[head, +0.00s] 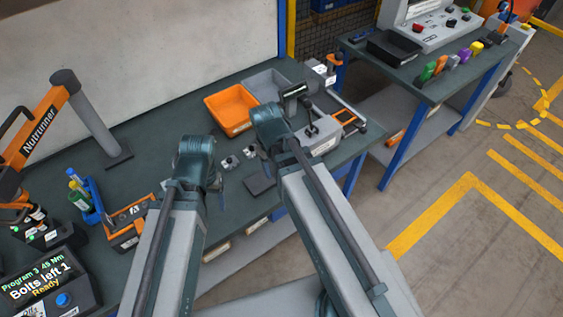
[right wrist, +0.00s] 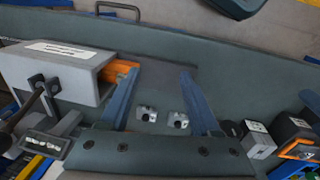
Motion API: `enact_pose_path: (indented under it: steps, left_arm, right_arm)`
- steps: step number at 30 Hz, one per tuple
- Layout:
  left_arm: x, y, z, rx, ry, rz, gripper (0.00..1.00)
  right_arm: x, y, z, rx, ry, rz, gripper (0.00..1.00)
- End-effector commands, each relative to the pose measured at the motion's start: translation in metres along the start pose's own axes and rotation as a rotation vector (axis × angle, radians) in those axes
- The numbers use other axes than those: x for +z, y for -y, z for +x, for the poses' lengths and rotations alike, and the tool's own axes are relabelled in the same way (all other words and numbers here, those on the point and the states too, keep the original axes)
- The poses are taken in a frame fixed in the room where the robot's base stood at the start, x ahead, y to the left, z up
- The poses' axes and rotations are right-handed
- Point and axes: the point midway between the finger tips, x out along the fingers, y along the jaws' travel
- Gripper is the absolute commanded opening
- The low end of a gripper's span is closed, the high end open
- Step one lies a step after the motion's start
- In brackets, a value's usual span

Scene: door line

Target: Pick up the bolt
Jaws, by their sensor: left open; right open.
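Two small metal pieces, each with a dark bolt-like part, sit on the dark green bench. In the head view they are the left piece (head: 231,162) and the right piece (head: 250,151). The right wrist view shows them as well, one piece (right wrist: 147,113) beside the other (right wrist: 178,120). I cannot tell a loose bolt apart from them. My right gripper (right wrist: 160,78) is open and empty, with both pieces showing between its blue fingers. In the head view its fingers are mostly hidden by its wrist. My left gripper (head: 205,183) is open over the bench, left of the pieces.
An orange bin (head: 231,109) and a grey bin (head: 266,85) stand behind the pieces. A light grey fixture (head: 318,137) is at the right. A dark plate (head: 260,184) lies near the front edge. A display (head: 42,283) reading "Bolts left 1" stands at lower left.

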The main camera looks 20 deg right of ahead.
Motion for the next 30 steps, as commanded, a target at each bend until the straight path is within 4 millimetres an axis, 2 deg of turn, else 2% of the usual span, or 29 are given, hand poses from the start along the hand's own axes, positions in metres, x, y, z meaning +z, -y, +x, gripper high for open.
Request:
enact_pose_path:
  steps: [8,11,18,21,25,30]
  left_arm:
    - [0.000,0.000,0.004,0.000,0.000,0.000,0.77]
    - [0.000,0.000,0.005,0.000,0.000,0.000,0.77]
    - [0.000,0.000,0.005,0.000,0.000,0.000,0.77]
    - [0.000,0.000,0.005,0.000,0.000,0.000,0.77]
    - [0.000,0.000,0.005,0.000,0.000,0.000,0.77]
    - [0.000,0.000,0.005,0.000,0.000,0.000,0.77]
  right_arm:
    - [-0.015,-0.011,0.002,0.102,0.046,-0.370,0.64]
    - [-0.023,-0.012,-0.001,0.151,0.085,-0.571,0.64]
    - [-0.048,-0.007,-0.017,0.275,0.247,-1.157,0.64]
    - [-0.054,-0.005,-0.022,0.302,0.308,-1.321,0.64]
    - [-0.059,-0.003,-0.027,0.319,0.358,-1.441,0.64]
    - [-0.060,-0.003,-0.028,0.324,0.375,-1.480,0.64]
